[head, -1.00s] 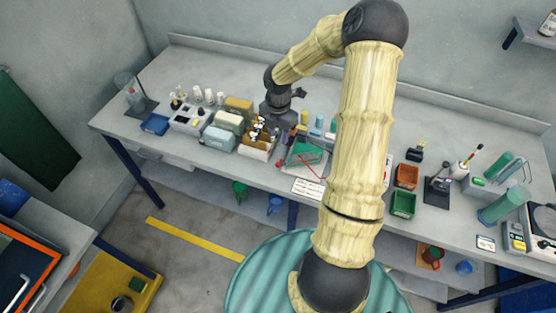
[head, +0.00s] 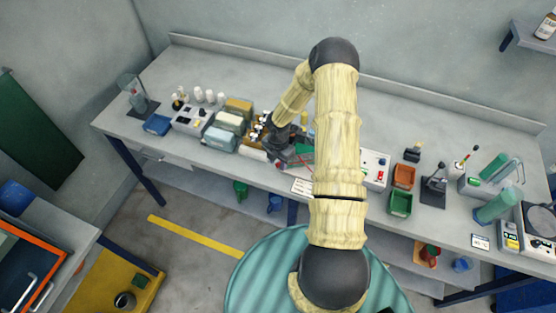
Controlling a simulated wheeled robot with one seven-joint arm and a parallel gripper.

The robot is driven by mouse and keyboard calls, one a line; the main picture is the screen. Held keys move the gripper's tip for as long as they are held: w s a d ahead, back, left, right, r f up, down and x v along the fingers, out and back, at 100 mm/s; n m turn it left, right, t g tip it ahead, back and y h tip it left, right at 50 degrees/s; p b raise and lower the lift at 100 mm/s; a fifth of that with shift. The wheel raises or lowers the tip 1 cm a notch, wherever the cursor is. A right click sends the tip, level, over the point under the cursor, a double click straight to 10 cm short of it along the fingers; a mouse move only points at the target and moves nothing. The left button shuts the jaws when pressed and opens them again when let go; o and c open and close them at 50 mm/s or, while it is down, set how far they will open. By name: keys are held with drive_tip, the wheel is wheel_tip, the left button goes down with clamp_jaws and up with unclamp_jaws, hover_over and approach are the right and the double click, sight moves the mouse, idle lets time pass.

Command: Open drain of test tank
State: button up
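My gripper (head: 281,158) is over the middle of the bench, low beside a tray with green and red parts (head: 300,155). Its fingers are small and dark here, and I cannot tell whether they are open or shut or touch anything. I cannot say for sure which object is the test tank. A clear vessel on a dark stand (head: 136,92) is at the bench's far left, and teal cylinders (head: 497,206) stand at the right. No drain can be made out. My arm hides part of the bench middle.
The long grey bench (head: 440,130) runs along the wall. Left of my gripper are several boxes and white bottles (head: 210,96). Right of my arm are a grey control box (head: 376,165), an orange bin (head: 404,176) and a green bin (head: 400,202). The bench's back strip is mostly clear.

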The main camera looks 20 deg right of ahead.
clamp_jaws()
